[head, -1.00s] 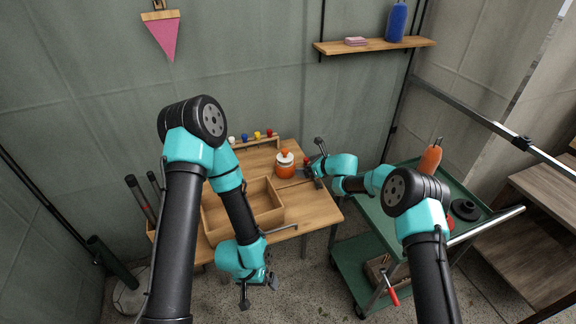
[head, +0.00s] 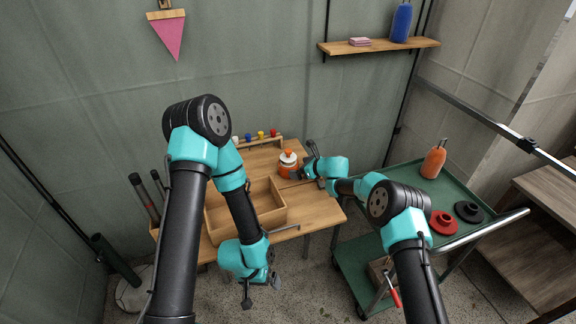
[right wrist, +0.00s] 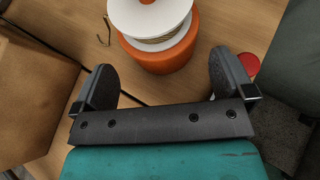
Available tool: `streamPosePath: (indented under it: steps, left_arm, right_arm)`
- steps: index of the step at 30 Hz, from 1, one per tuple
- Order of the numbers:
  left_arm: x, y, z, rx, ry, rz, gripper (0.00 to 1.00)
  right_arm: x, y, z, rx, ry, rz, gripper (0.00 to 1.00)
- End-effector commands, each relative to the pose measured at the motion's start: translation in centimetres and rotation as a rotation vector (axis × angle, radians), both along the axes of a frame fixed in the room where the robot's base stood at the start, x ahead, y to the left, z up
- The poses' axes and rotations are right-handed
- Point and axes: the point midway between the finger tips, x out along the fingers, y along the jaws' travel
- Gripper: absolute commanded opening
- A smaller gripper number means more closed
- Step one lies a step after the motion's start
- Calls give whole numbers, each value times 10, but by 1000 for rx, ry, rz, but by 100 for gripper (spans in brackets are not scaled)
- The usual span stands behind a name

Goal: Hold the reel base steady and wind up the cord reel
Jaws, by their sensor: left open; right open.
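The cord reel has an orange base (head: 289,169) and a white spool (head: 288,158) with an orange knob on top. It stands upright near the back right of the wooden table. In the right wrist view, the white spool (right wrist: 178,17) with tan cord wound below its rim sits on the round orange base (right wrist: 163,59). My right gripper (head: 304,163) is open beside the reel, its fingers spread on the reel's near side; I cannot tell whether they touch it. My left gripper (head: 262,293) is open and empty, low in front of the table, away from the reel.
An open wooden tray (head: 270,191) lies left of the reel. A rack (head: 266,142) with coloured knobs stands behind. A small metal hook (right wrist: 104,32) lies near the reel. A green cart (head: 403,171) at right holds an orange bottle (head: 434,162) and red (head: 444,222) and black (head: 469,211) round pieces.

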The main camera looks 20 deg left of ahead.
Motion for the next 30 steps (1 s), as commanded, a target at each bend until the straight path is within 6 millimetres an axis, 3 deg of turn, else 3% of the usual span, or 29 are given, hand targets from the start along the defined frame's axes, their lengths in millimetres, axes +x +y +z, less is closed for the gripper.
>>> streamPosePath:
  steps: [13, 30]
  left_arm:
    - [0, 0, 0, 0, 0, 0, 100]
    - [0, 0, 0, 0, 0, 0, 100]
  right_arm:
    - [11, 36, -22, -1, -2, -1, 100]
    - [16, 51, -30, -1, 1, -1, 100]
